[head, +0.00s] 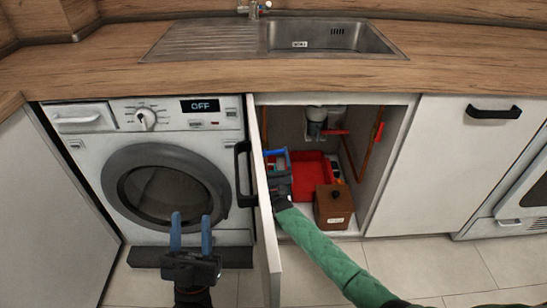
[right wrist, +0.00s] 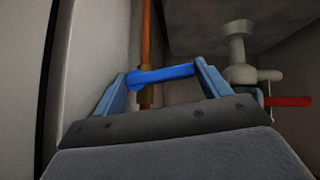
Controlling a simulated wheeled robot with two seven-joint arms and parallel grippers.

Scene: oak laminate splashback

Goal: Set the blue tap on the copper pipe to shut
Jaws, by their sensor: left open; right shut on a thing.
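The blue tap (right wrist: 165,74) is a bright blue lever on the copper pipe (right wrist: 147,40) in the right wrist view. Its lever lies crosswise to the upright pipe, slightly tilted. My right gripper (right wrist: 162,76) is shut on the lever, with a finger at each end of it. In the head view my right gripper (head: 276,154) is inside the open sink cupboard, near its left side, and hides most of the pipe there. My left gripper (head: 191,218) is open and empty in front of the washing machine.
The open cupboard door (head: 265,210) stands left of my right arm. Inside are a red tray (head: 311,172), a brown box (head: 333,206), a white drain (head: 316,116) and red-handled taps (head: 378,131). The washing machine (head: 90,150) is left.

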